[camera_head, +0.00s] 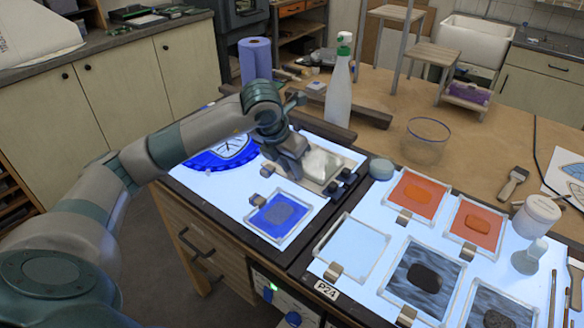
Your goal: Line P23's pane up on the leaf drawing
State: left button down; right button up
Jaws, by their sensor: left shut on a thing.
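My left gripper (306,172) reaches in from the left over the far part of the left light table (237,199). It is shut on what looks like the edge of a pale pane (322,163), whitish and partly hidden by my fingers. Small black blocks (349,175) stand beside the pane at its right. I cannot make out a leaf drawing or whether the pane touches the table. The only readable label, P24 (326,289), is on the right light table. My right gripper is not in view.
A framed blue pane (279,215) lies nearer, with a round blue piece (222,157) behind my arm. A spray bottle (339,92) and blue roll (255,60) stand behind.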

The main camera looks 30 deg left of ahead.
pick_arm(q)
jog(key=shift+a+f+b, duration=0.2)
jog(key=shift+f+b, duration=0.1)
jog(key=shift+b, duration=0.05)
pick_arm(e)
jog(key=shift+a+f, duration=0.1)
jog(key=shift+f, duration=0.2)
pick_arm(q)
jog(key=c, duration=1.5)
grip_release()
jog(key=shift+s+f, duration=0.1)
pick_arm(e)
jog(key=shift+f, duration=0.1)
pick_arm(q)
jog(key=shift+a+f, duration=0.1)
jog(key=shift+a, duration=0.05)
